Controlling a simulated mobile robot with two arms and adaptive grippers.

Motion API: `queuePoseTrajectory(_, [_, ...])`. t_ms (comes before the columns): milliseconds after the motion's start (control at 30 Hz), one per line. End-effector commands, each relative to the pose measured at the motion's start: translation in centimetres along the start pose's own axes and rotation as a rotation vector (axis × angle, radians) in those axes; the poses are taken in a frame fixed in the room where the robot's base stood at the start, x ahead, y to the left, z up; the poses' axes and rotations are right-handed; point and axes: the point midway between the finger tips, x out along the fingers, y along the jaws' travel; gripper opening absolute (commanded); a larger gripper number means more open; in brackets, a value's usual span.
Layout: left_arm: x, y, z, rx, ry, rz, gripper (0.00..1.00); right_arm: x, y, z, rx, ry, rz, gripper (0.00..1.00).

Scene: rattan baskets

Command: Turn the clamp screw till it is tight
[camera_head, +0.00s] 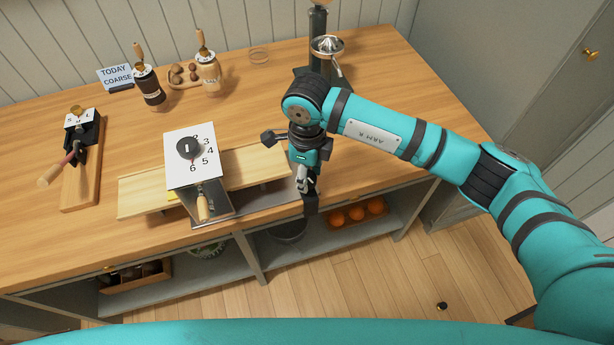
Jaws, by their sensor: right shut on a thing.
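My right gripper (308,200) points down at the front edge of the wooden counter (370,120), at the right end of a flat metal plate. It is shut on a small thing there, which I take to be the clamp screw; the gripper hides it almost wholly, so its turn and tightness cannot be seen. Left of it, a white dial card (178,172) with a black knob (188,148) and several numbers stands over a pale wooden board (140,196). A wooden handle (203,208) sticks out below the card. My left gripper is not in view.
Two mills (149,86) (208,73), a sign (115,77) reading TODAY COARSE and a metal juicer (327,45) stand at the back. A slicer-like tool on a board (75,190) is at left. Oranges (356,212) sit on the shelf below.

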Motion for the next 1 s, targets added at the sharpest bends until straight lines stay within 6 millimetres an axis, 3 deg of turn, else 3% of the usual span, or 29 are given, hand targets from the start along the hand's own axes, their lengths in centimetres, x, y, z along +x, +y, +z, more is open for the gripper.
queuePoseTrajectory(500, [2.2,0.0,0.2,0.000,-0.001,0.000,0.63,0.0,-0.1,0.0,0.308,-0.001,-0.003,0.07])
queuePoseTrajectory(1000, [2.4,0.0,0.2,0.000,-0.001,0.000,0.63,-0.1,-0.1,0.0,0.353,-0.001,-0.002,0.07])
